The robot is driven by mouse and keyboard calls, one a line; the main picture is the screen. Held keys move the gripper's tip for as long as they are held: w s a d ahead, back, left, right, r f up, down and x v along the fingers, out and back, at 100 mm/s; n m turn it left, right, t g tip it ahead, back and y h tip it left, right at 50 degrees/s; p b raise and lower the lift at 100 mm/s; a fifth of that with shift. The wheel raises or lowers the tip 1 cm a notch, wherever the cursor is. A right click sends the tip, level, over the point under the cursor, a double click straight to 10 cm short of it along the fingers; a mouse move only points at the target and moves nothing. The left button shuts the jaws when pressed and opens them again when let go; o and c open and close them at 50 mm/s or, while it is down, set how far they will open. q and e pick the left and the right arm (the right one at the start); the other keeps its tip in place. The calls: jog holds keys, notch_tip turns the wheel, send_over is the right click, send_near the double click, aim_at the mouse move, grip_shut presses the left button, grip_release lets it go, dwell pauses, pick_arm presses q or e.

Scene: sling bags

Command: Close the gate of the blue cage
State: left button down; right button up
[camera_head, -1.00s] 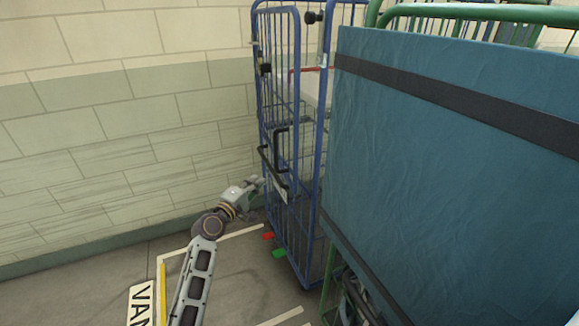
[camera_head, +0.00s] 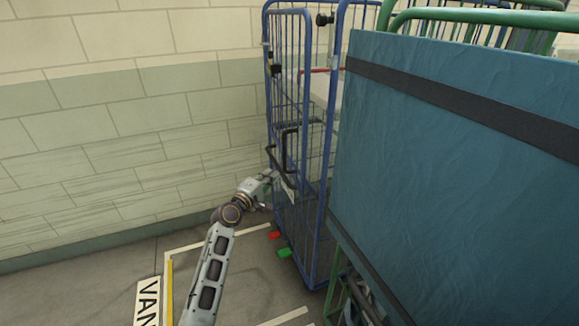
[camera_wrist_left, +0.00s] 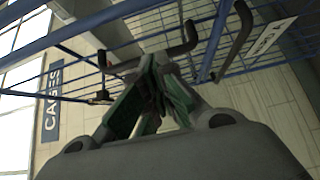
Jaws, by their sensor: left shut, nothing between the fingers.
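The blue cage (camera_head: 328,130) stands against the wall in the middle of the head view. Its mesh gate (camera_head: 305,225) has a blue tube frame, with a black handle (camera_head: 283,155) and a small white plate. How far the gate stands from the cage cannot be told. My left gripper (camera_head: 274,177) is shut and empty at the gate, just below the handle. In the left wrist view, its green-padded fingers (camera_wrist_left: 158,100) are together close to the black handle bars (camera_wrist_left: 232,45); contact cannot be told. My right gripper is not in view.
A large blue-green padded panel (camera_head: 450,150) with a black strap fills the right side, beside green frames (camera_head: 480,15). Red (camera_head: 274,235) and green (camera_head: 284,252) pieces sit at the cage's foot. The floor (camera_head: 100,270) at left is clear, with yellow and white markings.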

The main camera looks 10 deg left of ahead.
aim_at(297, 159)
pick_arm(q)
jog(key=w+d, duration=0.1)
jog(key=w, duration=0.1)
jog(key=w+d+p, duration=0.1)
jog(key=w+d, duration=0.1)
jog(key=w, duration=0.1)
jog(key=w+d, duration=0.2)
jog(key=shift+w+d, duration=0.2)
jog(key=shift+w, duration=0.05)
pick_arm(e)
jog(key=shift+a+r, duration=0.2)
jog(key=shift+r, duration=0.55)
pick_arm(q)
jog(key=shift+d, duration=0.1)
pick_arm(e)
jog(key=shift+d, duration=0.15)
